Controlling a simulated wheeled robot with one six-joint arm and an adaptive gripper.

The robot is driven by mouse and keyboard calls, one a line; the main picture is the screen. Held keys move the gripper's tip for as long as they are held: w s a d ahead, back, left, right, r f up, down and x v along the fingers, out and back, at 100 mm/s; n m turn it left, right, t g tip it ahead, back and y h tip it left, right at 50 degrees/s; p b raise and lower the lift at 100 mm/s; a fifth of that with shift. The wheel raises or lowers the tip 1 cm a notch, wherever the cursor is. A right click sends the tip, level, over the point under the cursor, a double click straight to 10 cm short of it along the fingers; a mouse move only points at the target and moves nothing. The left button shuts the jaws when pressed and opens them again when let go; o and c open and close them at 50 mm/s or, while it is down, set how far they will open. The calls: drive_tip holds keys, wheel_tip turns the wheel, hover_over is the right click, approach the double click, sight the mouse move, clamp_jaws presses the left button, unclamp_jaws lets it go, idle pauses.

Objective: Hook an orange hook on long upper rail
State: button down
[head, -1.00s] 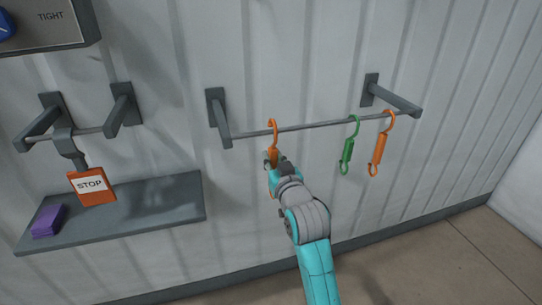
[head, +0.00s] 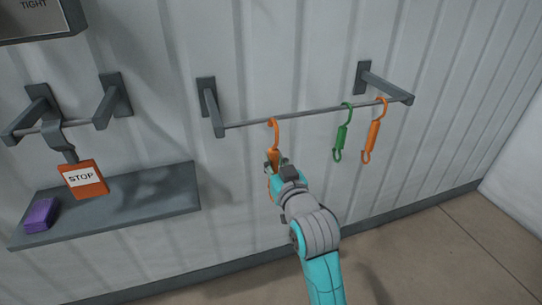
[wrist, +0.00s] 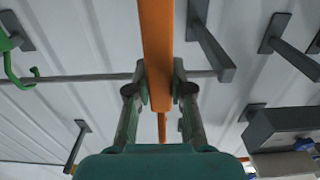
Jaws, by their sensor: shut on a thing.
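My gripper (head: 274,164) is shut on an orange hook (head: 274,133) and holds it upright at the left part of the long upper rail (head: 310,112). In the wrist view the orange hook (wrist: 156,40) runs between both fingers (wrist: 159,85). The hook's curved top shows at the rail's height in the head view; I cannot tell whether it touches the rail. A green hook (head: 342,133) and another orange hook (head: 372,135) hang on the rail's right part. The green hook also shows at the left edge of the wrist view (wrist: 12,60).
The rail between the held hook and the green hook is clear.

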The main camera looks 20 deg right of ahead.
drive_tip(key=shift+s, duration=2.85)
